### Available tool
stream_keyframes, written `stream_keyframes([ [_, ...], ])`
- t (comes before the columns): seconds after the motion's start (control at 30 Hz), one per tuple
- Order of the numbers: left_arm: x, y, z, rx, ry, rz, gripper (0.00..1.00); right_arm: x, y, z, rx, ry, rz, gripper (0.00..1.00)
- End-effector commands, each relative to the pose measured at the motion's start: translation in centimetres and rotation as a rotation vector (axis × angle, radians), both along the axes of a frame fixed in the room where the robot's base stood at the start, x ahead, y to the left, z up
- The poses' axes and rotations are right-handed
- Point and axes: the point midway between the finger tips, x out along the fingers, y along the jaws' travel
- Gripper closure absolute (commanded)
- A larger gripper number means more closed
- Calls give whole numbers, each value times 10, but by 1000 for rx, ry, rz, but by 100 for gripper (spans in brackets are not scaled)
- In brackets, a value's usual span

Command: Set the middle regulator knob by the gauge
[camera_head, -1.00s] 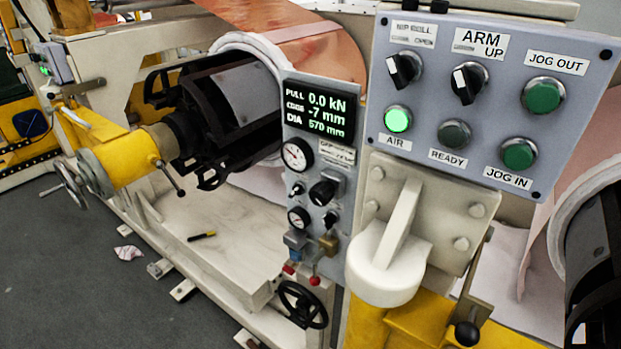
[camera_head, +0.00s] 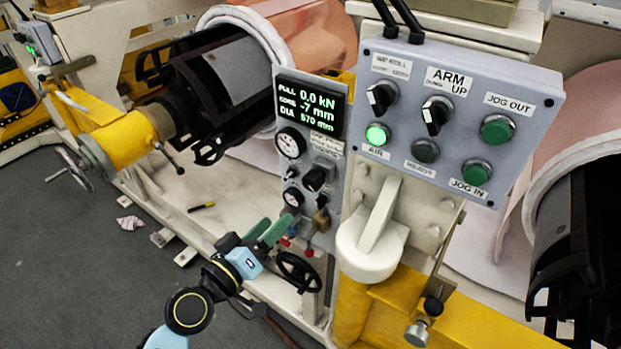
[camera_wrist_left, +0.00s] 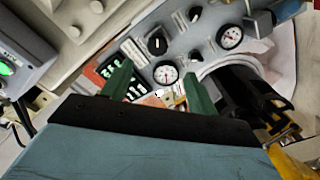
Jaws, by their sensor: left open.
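The grey gauge panel (camera_head: 283,187) stands left of the switch box. It has an upper round gauge (camera_head: 290,143), a small black knob (camera_head: 291,172), a larger black knob (camera_head: 315,178) and a lower gauge (camera_head: 293,197). I cannot tell for certain which knob is the middle regulator knob. My left gripper (camera_head: 270,229) is open and empty, low in front of the panel, by the handwheel. In the left wrist view its green fingers (camera_wrist_left: 155,90) point at the panel, with a gauge (camera_wrist_left: 165,72) between them and the large knob (camera_wrist_left: 157,42) beyond. The gauge readings are too small to tell.
The switch box (camera_head: 462,75) juts out at the right, above a cream bracket (camera_head: 373,240). A black handwheel (camera_head: 299,272) and red-tipped valves sit below the panel. The display (camera_head: 312,107) reads 0.0 kN. Copper foil rolls lie behind. Open floor is at the lower left.

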Motion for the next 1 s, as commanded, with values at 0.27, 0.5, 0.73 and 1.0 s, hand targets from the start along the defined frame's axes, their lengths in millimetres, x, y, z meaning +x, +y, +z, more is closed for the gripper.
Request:
stream_keyframes([
  [0.27,27,-19,8,-12,-8,-3,41,0,0,7,0,0,0,64],
  [0.5,69,-47,7,-10,-7,-3,41,0,0,13,0,0,0,64],
  [0.73,98,-66,5,-9,-6,-2,41,0,0,13,0,0,0,64],
  [1.0,111,-75,4,-7,-5,-2,41,0,0,13,0,0,0,64],
])
